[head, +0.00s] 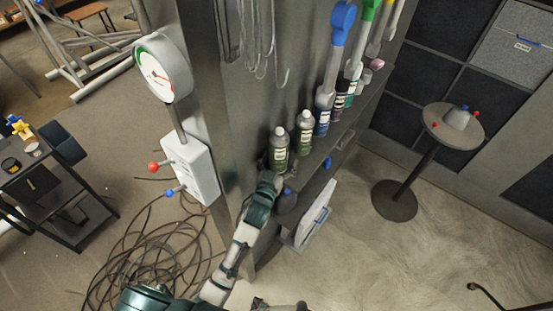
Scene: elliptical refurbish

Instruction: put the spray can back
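My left gripper (269,178) is right at the lower end of the nearer can. Its fingers are small and partly hidden, so I cannot tell whether they grip the can or only touch it. My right gripper is not in view.
Hooks (281,75) hang above. A gauge (162,70) and a switch box (191,168) are left of the panel. Cables (150,255) lie on the floor. A round table (470,135) stands right.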

